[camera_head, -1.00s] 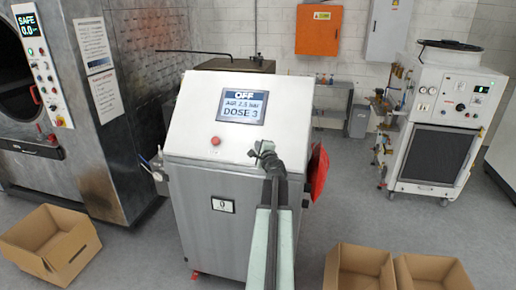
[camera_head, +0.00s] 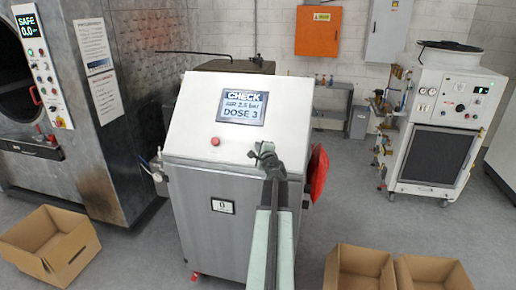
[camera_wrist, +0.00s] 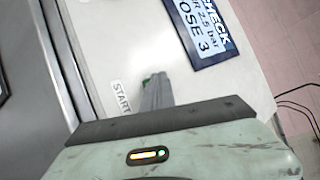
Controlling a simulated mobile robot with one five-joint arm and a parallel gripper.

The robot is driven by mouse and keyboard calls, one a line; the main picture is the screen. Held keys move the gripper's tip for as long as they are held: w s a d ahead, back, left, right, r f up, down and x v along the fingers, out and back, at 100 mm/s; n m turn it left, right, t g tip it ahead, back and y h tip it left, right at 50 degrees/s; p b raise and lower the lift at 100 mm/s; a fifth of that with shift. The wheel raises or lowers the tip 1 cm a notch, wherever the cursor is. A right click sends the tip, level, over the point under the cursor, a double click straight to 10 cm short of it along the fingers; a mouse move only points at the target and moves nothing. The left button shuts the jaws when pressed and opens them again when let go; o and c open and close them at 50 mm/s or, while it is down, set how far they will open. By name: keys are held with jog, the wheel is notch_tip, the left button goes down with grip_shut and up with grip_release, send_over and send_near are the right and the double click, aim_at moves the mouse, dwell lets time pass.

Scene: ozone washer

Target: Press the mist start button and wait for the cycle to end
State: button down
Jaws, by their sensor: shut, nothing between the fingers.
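The mist console (camera_head: 190,115) stands in the middle of the head view, with a sloped white panel. Its screen (camera_head: 243,106) reads CHECK, 2.5 bar and DOSE 3; part of it shows in the wrist view (camera_wrist: 204,25). My gripper (camera_head: 258,150) is shut and empty, at the lower right of the panel. In the wrist view its fingers (camera_wrist: 157,88) cover most of a green button (camera_wrist: 147,79) beside the START label (camera_wrist: 121,97). The tips look at or very near the button; contact cannot be told for sure. A red button (camera_head: 215,141) sits left of my gripper.
A chamber machine (camera_head: 120,150) with a SAFE display stands at left. Open cardboard boxes lie on the floor at left (camera_head: 55,245) and front right (camera_head: 360,270). A red round thing (camera_head: 319,172) hangs on the console's right side. A white wheeled unit (camera_head: 443,110) stands at right.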

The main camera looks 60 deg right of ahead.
jog(key=shift+s+a+r+p, duration=0.2)
jog(key=shift+a+r+p, duration=0.2)
jog(key=shift+a+r, duration=0.15)
jog(key=a+r+p, duration=0.1)
jog(key=s+a+r+p, duration=0.1)
jog(key=a+r+p, duration=0.1)
jog(key=shift+a+r, duration=0.1)
jog(key=shift+r, duration=0.15)
dwell(0.8)
